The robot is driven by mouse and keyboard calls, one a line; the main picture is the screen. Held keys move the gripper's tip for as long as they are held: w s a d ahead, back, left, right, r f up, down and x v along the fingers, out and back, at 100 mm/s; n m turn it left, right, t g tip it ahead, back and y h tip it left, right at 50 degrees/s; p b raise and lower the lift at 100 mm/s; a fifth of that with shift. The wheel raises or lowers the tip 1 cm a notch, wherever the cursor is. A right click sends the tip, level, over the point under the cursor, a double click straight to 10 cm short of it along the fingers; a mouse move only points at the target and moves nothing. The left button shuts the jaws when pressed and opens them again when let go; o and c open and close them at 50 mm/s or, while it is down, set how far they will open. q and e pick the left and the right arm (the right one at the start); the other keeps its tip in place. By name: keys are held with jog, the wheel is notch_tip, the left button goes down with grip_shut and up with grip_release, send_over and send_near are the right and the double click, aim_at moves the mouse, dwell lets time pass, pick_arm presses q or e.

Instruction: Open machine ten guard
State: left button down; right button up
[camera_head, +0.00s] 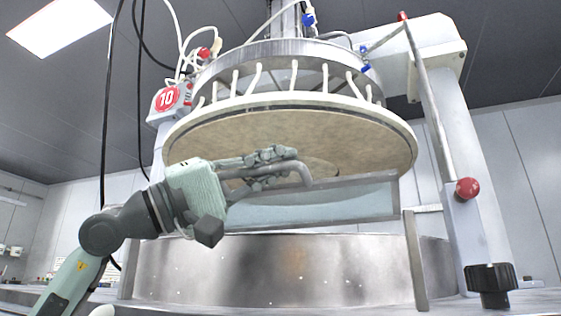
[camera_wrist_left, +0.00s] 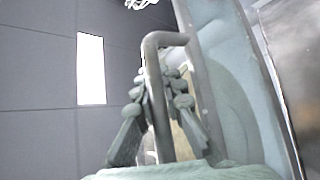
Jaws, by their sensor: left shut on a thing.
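The guard (camera_head: 335,207) of machine ten is a clear pane in a grey metal frame, standing in front of the machine between the upper platen and the steel drum. A bent grey tube handle (camera_head: 304,174) is on its front. My left gripper (camera_head: 268,163) is shut on this handle, reaching in from the left. In the left wrist view the handle (camera_wrist_left: 154,75) runs between the fingers of the left gripper (camera_wrist_left: 172,95), with the guard pane (camera_wrist_left: 232,85) at right. The fingers hide part of the handle. My right gripper is not in view.
The round upper platen (camera_head: 290,135) hangs just above the guard and my gripper. The steel drum (camera_head: 290,270) is below. A red "10" sign (camera_head: 167,98) marks the machine. At right are a post with a red knob (camera_head: 467,189) and a black knob (camera_head: 490,283).

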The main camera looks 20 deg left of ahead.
pick_arm(q)
jog(key=shift+s+r, duration=0.35)
jog(key=shift+s, duration=0.1)
jog(key=c, duration=1.9)
grip_release()
jog(key=shift+s, duration=0.15)
jog(key=shift+o, duration=0.2)
jog(key=shift+a, duration=0.1)
jog(key=v, duration=1.2)
jog(key=shift+w+f, duration=0.15)
jog(key=shift+w, duration=0.1)
